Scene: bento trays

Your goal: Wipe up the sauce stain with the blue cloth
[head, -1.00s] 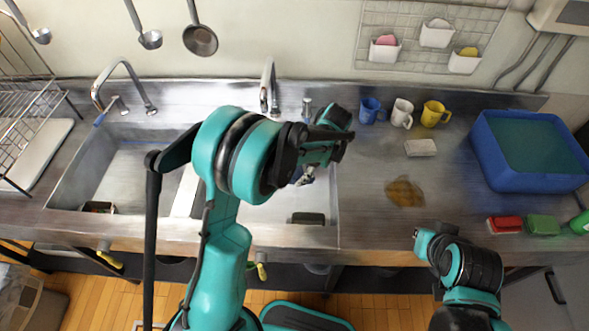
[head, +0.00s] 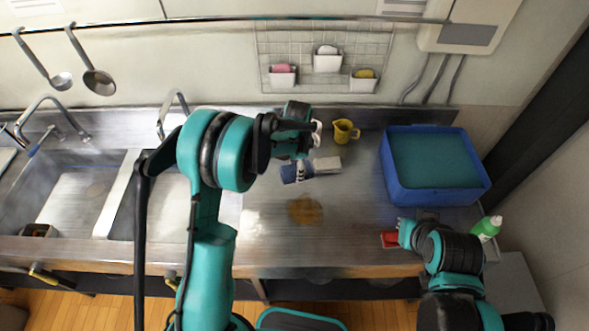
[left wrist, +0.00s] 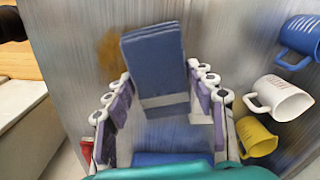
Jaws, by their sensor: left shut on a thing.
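The blue cloth (head: 291,173) is held in my left gripper (head: 299,162), just above the counter in the head view. In the left wrist view the folded cloth (left wrist: 154,58) sits between the fingertips of the same gripper (left wrist: 160,74), which are shut on it. The sauce stain (head: 305,210) is a brown patch on the metal counter, a little nearer the front than the cloth. It also shows partly behind the cloth in the left wrist view (left wrist: 110,54). My right gripper (head: 405,233) is beside the red sponge at the front right; its jaw opening is unclear.
A yellow mug (head: 344,131) stands behind; white (left wrist: 277,96) and blue (left wrist: 300,38) mugs show in the wrist view. A blue tub (head: 437,190), red sponge (head: 389,240) and green bottle (head: 487,228) are at right.

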